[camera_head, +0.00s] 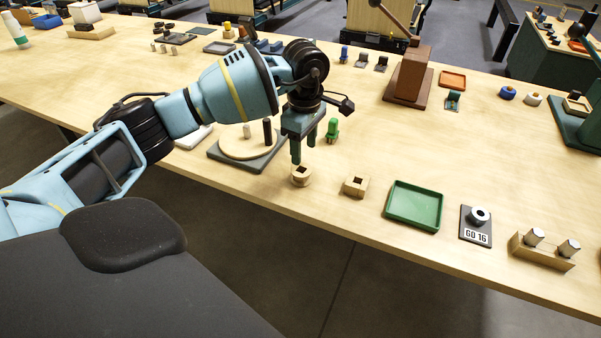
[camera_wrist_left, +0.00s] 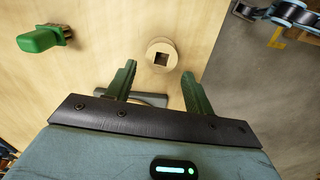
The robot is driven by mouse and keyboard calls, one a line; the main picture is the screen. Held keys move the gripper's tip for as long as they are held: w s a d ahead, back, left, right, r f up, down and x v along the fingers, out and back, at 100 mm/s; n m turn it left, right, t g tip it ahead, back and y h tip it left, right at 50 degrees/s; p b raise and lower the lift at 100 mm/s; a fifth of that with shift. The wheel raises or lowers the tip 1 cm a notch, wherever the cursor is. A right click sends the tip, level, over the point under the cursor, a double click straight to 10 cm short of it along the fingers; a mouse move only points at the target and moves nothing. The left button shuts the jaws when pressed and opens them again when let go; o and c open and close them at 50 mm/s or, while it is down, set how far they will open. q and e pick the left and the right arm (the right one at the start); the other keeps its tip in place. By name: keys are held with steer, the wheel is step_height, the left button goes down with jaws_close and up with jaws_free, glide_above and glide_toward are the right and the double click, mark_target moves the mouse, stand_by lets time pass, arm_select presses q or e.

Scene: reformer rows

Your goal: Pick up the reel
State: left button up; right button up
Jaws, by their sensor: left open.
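A round wooden piece with a square hole (camera_head: 301,182) stands near the table's front edge; I cannot tell for sure that it is the reel. It also shows in the left wrist view (camera_wrist_left: 162,45), beyond the gap between the fingers. My left gripper (camera_head: 304,152) is open and empty, pointing down just above and behind this piece, apart from it. In the wrist view its green fingers (camera_wrist_left: 158,72) are spread. A pale ring-shaped piece (camera_head: 480,215) sits on a dark plate marked GO 16. My right gripper is not in view.
A wooden disc on a dark base (camera_head: 222,155) stands left of the gripper. A green piece (camera_head: 332,130) stands close behind it, also in the wrist view (camera_wrist_left: 40,40). A square wooden block (camera_head: 355,187) and green tray (camera_head: 414,223) lie to the right.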

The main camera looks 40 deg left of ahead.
mark_target(301, 167)
arm_select(q)
steer(key=shift+f, duration=1.35)
steer(key=shift+s+a+f, duration=0.1)
steer(key=shift+a+f, duration=0.05)
steer(key=shift+f, duration=1.15)
steer(key=shift+s+a+f, duration=0.1)
steer(key=shift+f, duration=1.2)
steer(key=c, duration=1)
steer(key=shift+c, duration=0.4)
steer(key=shift+r, duration=0.1)
steer(key=shift+r, duration=0.4)
steer(key=r, duration=0.2)
steer(key=shift+s+r, duration=0.25)
steer(key=shift+r, duration=0.1)
steer(key=s+r, duration=0.1)
steer(key=s, duration=1.4)
steer(key=shift+s+a+r+b, duration=0.2)
steer(key=shift+s+a+b, duration=0.1)
steer(key=shift+a, duration=0.05)
